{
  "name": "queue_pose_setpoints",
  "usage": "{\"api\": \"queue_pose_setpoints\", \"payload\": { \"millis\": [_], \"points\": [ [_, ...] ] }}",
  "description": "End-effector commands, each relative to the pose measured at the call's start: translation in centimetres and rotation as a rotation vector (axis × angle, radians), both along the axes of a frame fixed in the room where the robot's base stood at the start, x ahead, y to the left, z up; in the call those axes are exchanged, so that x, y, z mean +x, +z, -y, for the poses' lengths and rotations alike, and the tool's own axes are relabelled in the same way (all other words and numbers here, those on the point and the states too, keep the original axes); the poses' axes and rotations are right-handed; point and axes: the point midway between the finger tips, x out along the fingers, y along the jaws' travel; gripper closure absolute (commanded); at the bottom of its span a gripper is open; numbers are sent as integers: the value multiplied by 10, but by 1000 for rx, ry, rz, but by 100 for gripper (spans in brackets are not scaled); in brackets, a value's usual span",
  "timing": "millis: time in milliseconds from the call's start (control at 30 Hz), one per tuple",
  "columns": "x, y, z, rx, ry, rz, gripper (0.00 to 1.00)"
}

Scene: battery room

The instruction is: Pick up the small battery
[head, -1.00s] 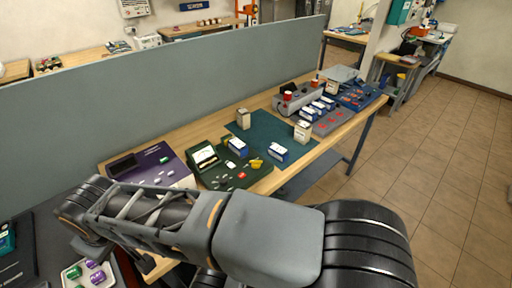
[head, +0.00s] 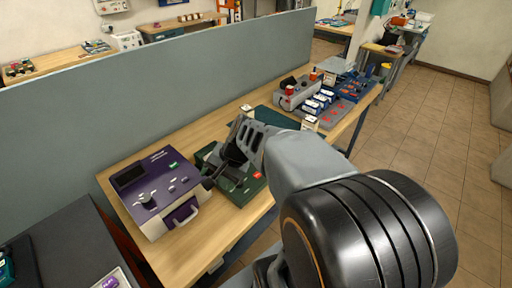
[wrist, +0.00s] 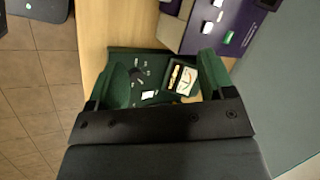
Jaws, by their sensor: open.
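My gripper (head: 208,180) hangs over the green tester (head: 240,195) in the head view, with its jaws apart and nothing seen between them. In the wrist view my gripper (wrist: 160,82) spans the same tester (wrist: 122,62), which has a pale dial and small loose-looking parts. A small white piece (wrist: 148,95) lies on it; I cannot tell if it is a battery. Several blue-and-white batteries (head: 312,106) stand on a grey tray farther along the bench. I cannot tell which is the small battery. My arm hides much of the green mat (head: 275,117).
A purple and white unit (head: 165,190) with knobs and a handle stands left of the tester; it also shows in the wrist view (wrist: 245,28). A grey partition (head: 150,95) runs behind the bench. Bare wood (head: 200,238) shows at the front edge.

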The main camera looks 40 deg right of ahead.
Motion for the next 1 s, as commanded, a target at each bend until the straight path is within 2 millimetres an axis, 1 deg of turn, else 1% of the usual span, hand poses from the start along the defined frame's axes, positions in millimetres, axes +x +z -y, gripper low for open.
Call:
{"api": "queue_pose_setpoints", "payload": {
  "millis": [33,67,100,167,200,233,267,300,400,500,600,667,700,1000],
  "points": [
    [15,-14,19,140,-185,-45,24],
    [25,-18,30,225,-292,-62,24],
    [36,-24,47,334,-432,-79,24],
    [51,-33,75,494,-632,-98,24],
    [60,-40,96,597,-759,-105,24],
    [64,-44,111,669,-848,-106,24],
    [68,-49,128,739,-933,-105,24],
    [72,-56,149,827,-1038,-102,24],
    [74,-71,197,1015,-1253,-83,24],
    [70,-83,233,1152,-1402,-60,24],
    [70,-91,254,1236,-1489,-41,24],
    [73,-96,260,1265,-1516,-36,24],
    [78,-99,262,1276,-1526,-33,24],
    [125,-118,255,1282,-1534,-31,24]
  ]
}}
